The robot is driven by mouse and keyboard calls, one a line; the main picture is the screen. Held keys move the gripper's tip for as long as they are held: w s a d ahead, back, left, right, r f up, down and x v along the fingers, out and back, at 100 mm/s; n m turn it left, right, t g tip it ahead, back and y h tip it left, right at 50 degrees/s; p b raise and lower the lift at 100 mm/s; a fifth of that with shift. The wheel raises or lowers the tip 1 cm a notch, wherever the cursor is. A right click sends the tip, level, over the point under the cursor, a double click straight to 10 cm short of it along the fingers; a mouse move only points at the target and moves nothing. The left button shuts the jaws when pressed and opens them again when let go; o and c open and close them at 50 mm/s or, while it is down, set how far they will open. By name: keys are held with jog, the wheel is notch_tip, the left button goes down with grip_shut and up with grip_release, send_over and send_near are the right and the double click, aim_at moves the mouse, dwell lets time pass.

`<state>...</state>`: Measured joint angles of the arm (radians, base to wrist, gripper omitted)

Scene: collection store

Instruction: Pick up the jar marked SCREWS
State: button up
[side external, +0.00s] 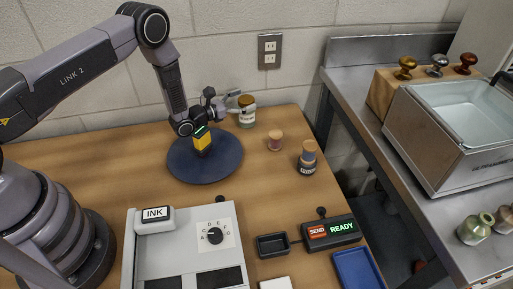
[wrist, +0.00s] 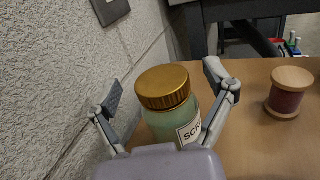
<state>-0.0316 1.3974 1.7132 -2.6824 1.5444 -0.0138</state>
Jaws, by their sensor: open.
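The jar (wrist: 172,118) has pale green glass, a gold lid and a white label whose visible letters begin "SC"; the rest is hidden by my finger. It stands upright near the wall, and in the side view the jar (side external: 247,112) is at the back of the wooden table. My gripper (wrist: 165,93) is open, with one finger on each side of the jar. The right finger looks close to the jar; the left finger has a clear gap. In the side view my gripper (side external: 232,104) reaches the jar from the left.
The block wall (wrist: 60,90) is close behind.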

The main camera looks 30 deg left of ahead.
jog(key=shift+w+d, duration=0.15)
jog(key=shift+w, duration=0.15)
jog(key=c, duration=1.3)
jog(key=shift+c, duration=0.3)
jog(key=shift+r, duration=0.15)
